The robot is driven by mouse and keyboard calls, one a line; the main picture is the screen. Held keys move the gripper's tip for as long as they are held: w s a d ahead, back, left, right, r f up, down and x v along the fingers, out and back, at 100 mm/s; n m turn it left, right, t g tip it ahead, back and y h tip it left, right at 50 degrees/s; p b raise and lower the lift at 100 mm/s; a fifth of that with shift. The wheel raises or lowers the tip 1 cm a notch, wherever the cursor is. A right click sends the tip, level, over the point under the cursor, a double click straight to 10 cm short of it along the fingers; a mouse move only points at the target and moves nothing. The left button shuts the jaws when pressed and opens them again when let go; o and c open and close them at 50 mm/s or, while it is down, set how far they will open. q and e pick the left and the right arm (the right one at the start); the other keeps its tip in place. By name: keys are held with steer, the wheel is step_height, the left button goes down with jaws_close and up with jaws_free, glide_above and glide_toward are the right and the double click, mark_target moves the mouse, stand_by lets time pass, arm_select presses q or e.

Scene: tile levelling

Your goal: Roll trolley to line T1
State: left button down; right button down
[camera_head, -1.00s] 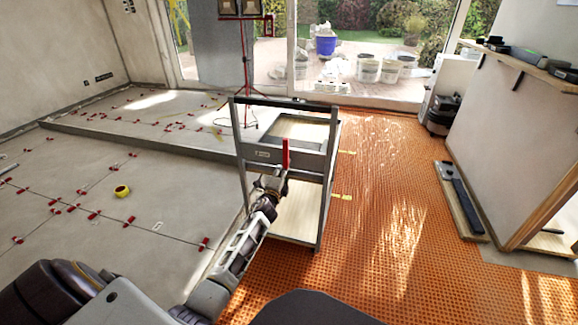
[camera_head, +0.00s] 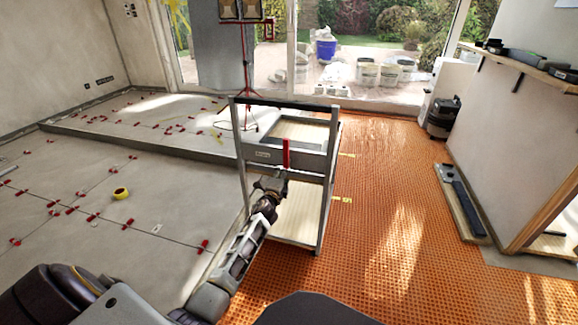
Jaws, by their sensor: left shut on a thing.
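The grey-framed trolley (camera_head: 322,205) stands upright in front of me on the orange mat, with wooden shelf boards and a dark top bar. A red upright piece (camera_head: 286,153) is on its near crossbar. My left gripper (camera_head: 276,181) is at the near side of the trolley, just below the red piece, shut on part of the trolley; the exact contact is small and partly hidden. Two yellow floor marks show right of the trolley, a nearer one (camera_head: 342,199) and a farther one (camera_head: 347,154). I cannot read which is T1. My right gripper is not in view.
The orange mat (camera_head: 400,220) is clear ahead and right of the trolley. The tiled floor edge (camera_head: 205,282) runs along its left. A board with a dark tool (camera_head: 460,200) lies by the right wall. A red lamp stand (camera_head: 246,75) stands beyond.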

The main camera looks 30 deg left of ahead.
arm_select(q)
steer(key=shift+d+r, duration=0.15)
steer(key=shift+d, duration=0.15)
steer(key=c, duration=0.7)
jaws_free()
steer(key=shift+d, duration=0.1)
steer(key=shift+o, duration=0.3)
steer(key=shift+a, duration=0.25)
steer(key=p+v, duration=0.2)
steer(key=v, duration=1)
steer(key=shift+s, duration=0.1)
